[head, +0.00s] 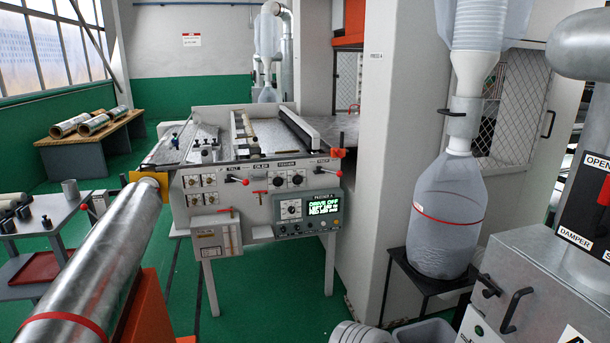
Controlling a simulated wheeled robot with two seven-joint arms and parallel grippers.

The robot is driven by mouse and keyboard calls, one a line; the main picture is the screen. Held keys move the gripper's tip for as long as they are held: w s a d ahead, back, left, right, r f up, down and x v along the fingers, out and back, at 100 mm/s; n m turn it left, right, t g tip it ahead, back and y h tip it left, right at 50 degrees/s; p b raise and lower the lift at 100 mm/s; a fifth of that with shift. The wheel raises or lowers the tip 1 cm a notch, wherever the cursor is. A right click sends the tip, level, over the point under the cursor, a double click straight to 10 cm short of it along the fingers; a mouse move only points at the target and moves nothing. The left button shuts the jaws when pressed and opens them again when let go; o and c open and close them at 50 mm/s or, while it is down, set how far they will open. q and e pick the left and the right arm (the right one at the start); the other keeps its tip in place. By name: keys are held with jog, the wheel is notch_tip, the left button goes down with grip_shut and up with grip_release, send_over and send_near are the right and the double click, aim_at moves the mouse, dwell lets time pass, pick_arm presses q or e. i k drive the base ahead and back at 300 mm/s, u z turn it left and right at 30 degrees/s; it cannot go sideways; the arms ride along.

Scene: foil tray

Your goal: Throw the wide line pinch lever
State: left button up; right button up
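A foil-feeding machine (262,160) stands ahead with a control panel on its front. Several red-handled levers show on it: one at the panel's upper left (237,179), one at the upper right (328,171), and a smaller one between them (260,192). Their labels are too small to read surely, so I cannot tell which is the wide line pinch lever. A green-lit display (324,206) at the panel's right appears to read "DRIVE OFF" on one line. Neither of my grippers is in view.
A large metal roll (100,262) with a red band blocks the lower left. A clear jug (445,220) on a black stand and a grey cabinet (540,275) with a damper lever (604,190) are at right. Green floor (270,300) is open before the machine.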

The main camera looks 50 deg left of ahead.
aim_at(319, 169)
jog(key=u, duration=2)
jog(key=i, duration=2.35)
jog(key=z, duration=0.45)
jog(key=i, duration=1)
jog(key=u, duration=0.05)
